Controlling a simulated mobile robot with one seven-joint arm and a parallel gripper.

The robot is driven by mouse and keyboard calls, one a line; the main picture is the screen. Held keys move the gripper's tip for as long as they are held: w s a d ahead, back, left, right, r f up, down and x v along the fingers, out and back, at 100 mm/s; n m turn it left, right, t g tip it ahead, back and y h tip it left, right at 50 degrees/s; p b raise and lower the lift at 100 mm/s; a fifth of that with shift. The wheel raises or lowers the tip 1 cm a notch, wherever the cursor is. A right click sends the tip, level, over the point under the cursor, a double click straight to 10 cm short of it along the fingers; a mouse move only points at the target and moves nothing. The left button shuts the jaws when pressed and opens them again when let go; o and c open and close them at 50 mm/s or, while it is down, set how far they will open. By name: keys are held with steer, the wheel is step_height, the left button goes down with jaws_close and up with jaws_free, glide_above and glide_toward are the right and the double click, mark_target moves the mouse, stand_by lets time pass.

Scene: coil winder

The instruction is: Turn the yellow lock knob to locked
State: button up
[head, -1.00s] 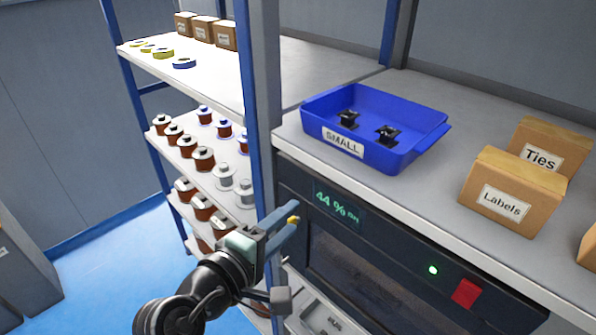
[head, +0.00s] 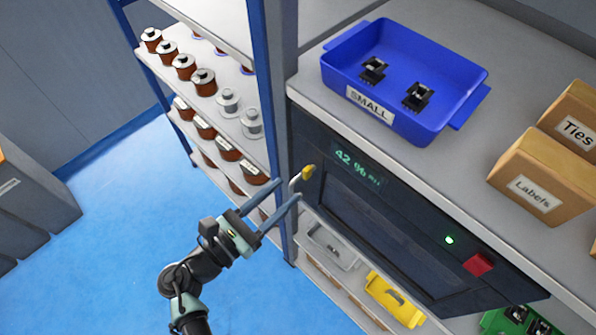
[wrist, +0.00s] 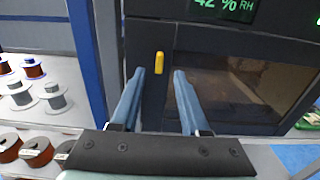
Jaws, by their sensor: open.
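The yellow lock knob (head: 308,172) is on the upper left front of the dark cabinet (head: 372,208), left of its display. In the wrist view the knob (wrist: 159,62) is upright, its long side vertical, and lies ahead between my fingertips. My gripper (head: 272,190) is open and empty, just in front of the cabinet's left side. In the wrist view its two blue fingers (wrist: 159,72) stand on either side of the knob in the picture. I see no contact with the knob.
A blue post (head: 275,110) stands close left of the knob, beside shelves of spools (head: 204,82). A blue bin (head: 400,115) labelled SMALL and cardboard boxes (head: 540,180) rest on the counter above. A grey tray (head: 330,245) and yellow bin (head: 394,300) sit below. Floor is open at left.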

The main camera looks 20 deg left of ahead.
mark_target(304, 175)
steer(key=x, duration=0.5)
steer(key=shift+w+p, duration=0.1)
steer(key=shift+p, duration=0.3)
jaws_close()
